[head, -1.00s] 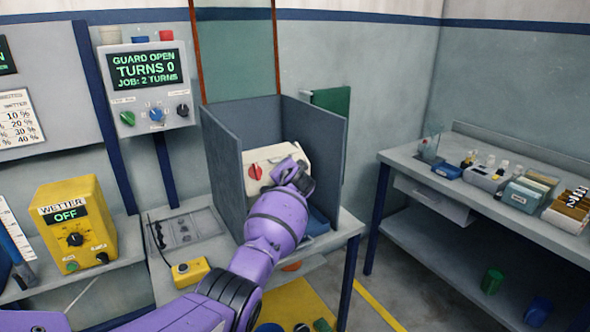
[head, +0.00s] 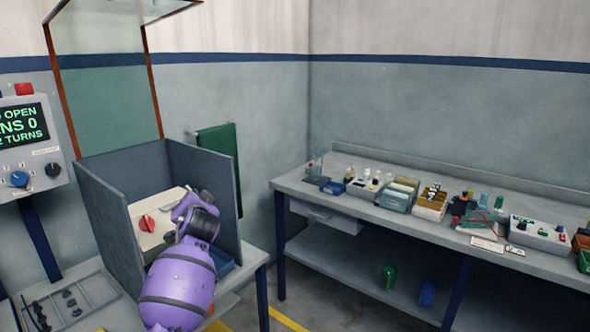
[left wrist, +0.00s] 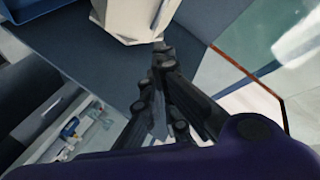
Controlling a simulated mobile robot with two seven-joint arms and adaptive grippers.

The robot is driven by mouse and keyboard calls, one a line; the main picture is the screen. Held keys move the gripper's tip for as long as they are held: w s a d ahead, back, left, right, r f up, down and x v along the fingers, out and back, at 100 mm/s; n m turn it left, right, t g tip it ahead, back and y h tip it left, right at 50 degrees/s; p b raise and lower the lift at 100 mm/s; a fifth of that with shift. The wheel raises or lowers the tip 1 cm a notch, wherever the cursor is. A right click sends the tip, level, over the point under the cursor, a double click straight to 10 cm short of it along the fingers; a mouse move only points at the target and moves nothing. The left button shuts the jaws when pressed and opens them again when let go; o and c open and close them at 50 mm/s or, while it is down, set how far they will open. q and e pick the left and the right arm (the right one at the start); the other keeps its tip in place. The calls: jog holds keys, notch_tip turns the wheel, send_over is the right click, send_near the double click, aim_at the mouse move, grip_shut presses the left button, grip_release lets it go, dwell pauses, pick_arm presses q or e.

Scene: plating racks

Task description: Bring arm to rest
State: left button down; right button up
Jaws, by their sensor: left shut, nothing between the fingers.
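My left arm is purple and reaches into a grey three-sided guard box (head: 110,205) in the head view. My left gripper sits at its far end, and the wrist hides its fingers there. In the left wrist view the dark fingers of my left gripper (left wrist: 160,62) are shut with nothing between them. Their tips are close to a cream-coloured machine body (left wrist: 135,18). In the head view this cream machine (head: 150,222) has a red knob (head: 147,223) and stands inside the guard beside my wrist. My right gripper is in no view.
A grey control panel (head: 30,150) stands at the left. A raised clear guard (head: 105,100) with an orange frame is above the box. A long side bench (head: 340,205) holds several small items, with green and blue containers on its lower shelf. Floor shows between the benches.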

pick_arm(q)
jog(key=s+d+f+h, duration=0.4)
jog(key=s+d+f, duration=0.2)
jog(key=s+f, duration=0.5)
jog(key=s+d+f+h, duration=0.3)
jog(key=s+d+f, duration=0.3)
jog(key=s+f, duration=0.55)
jog(key=s+f+n+g, duration=0.1)
jog(key=s+f, duration=0.5)
jog(key=s, duration=0.6)
jog(key=s+d+f+n+g, duration=0.1)
jog(key=s+f, duration=0.5)
jog(key=s, duration=0.6)
jog(key=s+f+g, duration=0.2)
jog(key=s+f, duration=0.5)
jog(key=s, duration=0.5)
jog(key=shift+s+d+n+g+h+p, duration=0.3)
jog(key=shift+s+n+g, duration=0.1)
jog(key=shift+f, duration=0.1)
